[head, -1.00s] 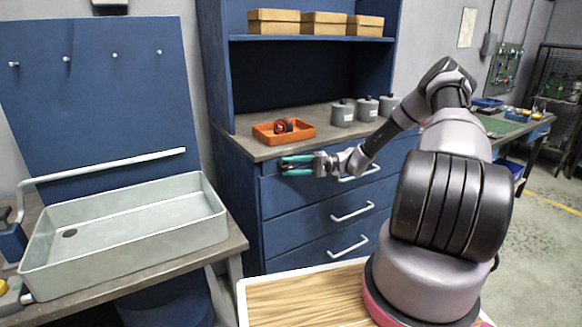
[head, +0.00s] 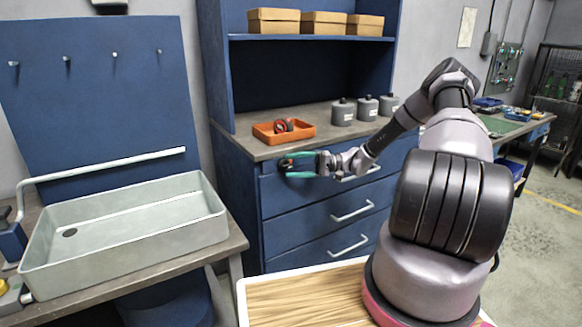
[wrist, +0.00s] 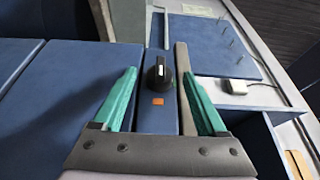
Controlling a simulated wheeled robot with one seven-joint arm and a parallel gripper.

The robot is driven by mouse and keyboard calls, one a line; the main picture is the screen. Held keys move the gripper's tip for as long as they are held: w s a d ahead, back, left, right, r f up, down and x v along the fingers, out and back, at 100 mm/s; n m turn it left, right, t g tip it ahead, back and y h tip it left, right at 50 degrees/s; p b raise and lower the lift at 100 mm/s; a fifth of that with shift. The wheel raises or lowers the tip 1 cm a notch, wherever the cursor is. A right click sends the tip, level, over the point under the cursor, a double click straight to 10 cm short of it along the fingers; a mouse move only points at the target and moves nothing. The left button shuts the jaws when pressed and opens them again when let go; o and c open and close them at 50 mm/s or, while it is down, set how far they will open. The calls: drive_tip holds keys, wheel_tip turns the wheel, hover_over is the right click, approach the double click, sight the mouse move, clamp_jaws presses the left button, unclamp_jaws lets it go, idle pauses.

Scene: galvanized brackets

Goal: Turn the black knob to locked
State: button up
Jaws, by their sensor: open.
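The black knob (wrist: 159,71) sits on a narrow blue panel, with a pale line along its ridge running roughly up and down the picture. A small orange square (wrist: 158,101) is on the panel just below it. My gripper (wrist: 160,75) is open in the wrist view, its teal fingers on either side of the knob with gaps to both. The knob appears between the fingertips and not gripped.
The counter above holds an orange tray (head: 262,138) and several grey canisters (head: 343,113). Drawer handles (head: 352,211) stick out below my gripper. A grey sink tray (head: 130,262) stands at the left. In the wrist view a pegged board (wrist: 212,47) lies beyond the knob.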

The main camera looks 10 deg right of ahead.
drive_tip(key=d, duration=0.9)
drive_tip(key=shift+s+d, duration=0.25)
drive_tip(key=shift+s, duration=0.15)
drive_tip(key=shift+f, duration=0.1)
drive_tip(key=s+a+r+g+h, duration=0.1)
drive_tip(key=s+a+r+h, duration=0.2)
drive_tip(key=s+r+h, duration=0.5)
drive_tip(key=s+a+r+g+h, duration=0.2)
drive_tip(key=s+a+r+h, duration=0.2)
drive_tip(key=r, duration=0.7)
drive_tip(key=s+r+m+t+h, duration=0.3)
drive_tip(key=s+r+t, duration=0.5)
drive_tip(key=s+r, duration=0.7)
drive_tip(key=shift+s+d+t+h, duration=0.3)
drive_tip(key=shift+s+h, duration=0.3)
drive_tip(key=shift+s, duration=1)
